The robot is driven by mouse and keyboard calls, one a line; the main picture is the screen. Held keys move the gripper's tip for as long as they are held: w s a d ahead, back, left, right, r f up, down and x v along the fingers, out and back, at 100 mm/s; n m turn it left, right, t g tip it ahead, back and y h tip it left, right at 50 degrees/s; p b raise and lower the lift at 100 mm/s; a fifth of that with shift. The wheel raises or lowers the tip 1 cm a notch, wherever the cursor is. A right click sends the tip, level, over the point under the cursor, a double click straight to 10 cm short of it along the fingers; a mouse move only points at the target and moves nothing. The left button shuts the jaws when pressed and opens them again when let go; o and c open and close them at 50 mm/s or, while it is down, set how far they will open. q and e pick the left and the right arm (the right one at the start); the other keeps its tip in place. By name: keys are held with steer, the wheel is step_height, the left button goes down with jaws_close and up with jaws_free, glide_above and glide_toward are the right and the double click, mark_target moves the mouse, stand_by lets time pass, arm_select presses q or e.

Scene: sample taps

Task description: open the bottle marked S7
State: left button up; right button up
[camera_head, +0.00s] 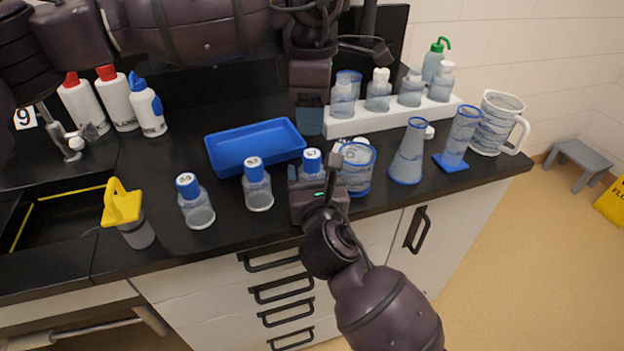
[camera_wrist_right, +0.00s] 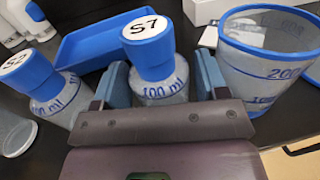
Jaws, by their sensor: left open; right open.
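The bottle marked S7 (camera_head: 312,163) is a clear bottle with a blue cap on, its label on top. It stands upright on the black counter, and in the right wrist view S7 (camera_wrist_right: 150,55) reads clearly. My right gripper (camera_head: 316,187) is open around the bottle's body, with its blue fingers (camera_wrist_right: 162,82) on either side; contact cannot be told. My left gripper (camera_head: 310,118) is higher, behind the cap in the picture, fingers pointing down. It holds nothing visible, and its jaws show edge-on.
Two similar blue-capped bottles (camera_head: 257,183) (camera_head: 195,203) stand to the left. A blue tray (camera_head: 255,143) lies behind. A blue-rimmed beaker (camera_head: 357,170) stands close on the right, then a flask (camera_head: 409,155). A white rack (camera_head: 395,117) with bottles is behind.

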mark_target(312, 153)
jaws_close()
arm_select(q)
steer(key=m, duration=0.6)
steer(key=shift+m, duration=0.4)
steer(key=m, duration=0.6)
steer(key=shift+m, duration=0.3)
steer(key=m, duration=1.3)
steer(key=shift+m, duration=0.3)
steer(key=shift+f, duration=4)
